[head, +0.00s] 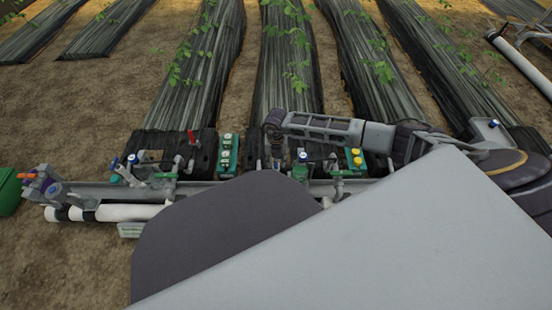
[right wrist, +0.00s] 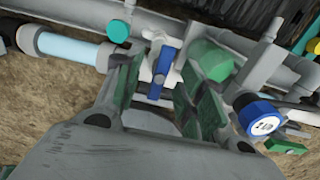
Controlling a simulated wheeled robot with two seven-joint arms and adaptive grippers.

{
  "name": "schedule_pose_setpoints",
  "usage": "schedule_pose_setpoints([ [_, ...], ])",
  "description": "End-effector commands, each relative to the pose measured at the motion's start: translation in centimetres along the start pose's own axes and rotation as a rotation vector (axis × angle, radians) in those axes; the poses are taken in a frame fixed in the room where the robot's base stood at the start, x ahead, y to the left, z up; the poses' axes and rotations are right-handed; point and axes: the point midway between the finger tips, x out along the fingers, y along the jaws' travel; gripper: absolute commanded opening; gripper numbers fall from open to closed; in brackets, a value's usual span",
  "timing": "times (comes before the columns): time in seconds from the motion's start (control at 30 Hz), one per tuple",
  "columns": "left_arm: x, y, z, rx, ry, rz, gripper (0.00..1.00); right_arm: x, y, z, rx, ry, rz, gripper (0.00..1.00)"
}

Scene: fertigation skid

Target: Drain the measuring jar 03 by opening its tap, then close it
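My right gripper (head: 275,148) reaches down over the middle of the skid in the head view. In the right wrist view, its two green-padded fingers (right wrist: 160,78) are open, one on each side of a blue lever tap (right wrist: 163,64). The lever stands in the gap, and I see no clear contact. No number 03 is readable.
A green rounded part (right wrist: 211,60) sits close beside the right finger. A round blue-and-white knob (right wrist: 260,115) is farther right, and a teal cap (right wrist: 118,31) is at upper left. In the head view, a grey rail (head: 105,190) carries several valves, with a green panel (head: 228,155) behind.

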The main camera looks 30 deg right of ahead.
Motion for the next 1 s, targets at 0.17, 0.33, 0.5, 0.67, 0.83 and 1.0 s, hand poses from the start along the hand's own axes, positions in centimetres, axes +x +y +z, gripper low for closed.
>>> schedule_pose_setpoints([
  [0.17,0.4,-0.2,0.3,0.0,0.0,0.0,0.4,1.0,0.0,0.0,0.0,0.0,0.0,0.39],
  [0.33,0.7,-0.3,0.6,0.0,0.0,0.0,0.4,1.8,0.0,0.0,0.0,0.0,0.001,0.39],
  [0.5,0.8,-0.3,0.6,0.0,0.0,0.0,0.4,2.0,0.0,0.0,0.0,0.0,0.001,0.39],
  [0.67,0.8,-0.3,0.6,0.0,0.0,0.0,0.4,2.0,0.0,0.0,0.0,0.0,0.001,0.39],
  [0.83,0.8,-0.3,0.6,0.0,0.0,0.0,0.4,2.0,0.0,0.0,0.0,0.0,0.001,0.24],
  [1.0,0.8,-0.3,0.6,0.0,0.0,0.0,0.4,2.0,0.0,0.0,0.0,0.0,0.001,0.02],
])
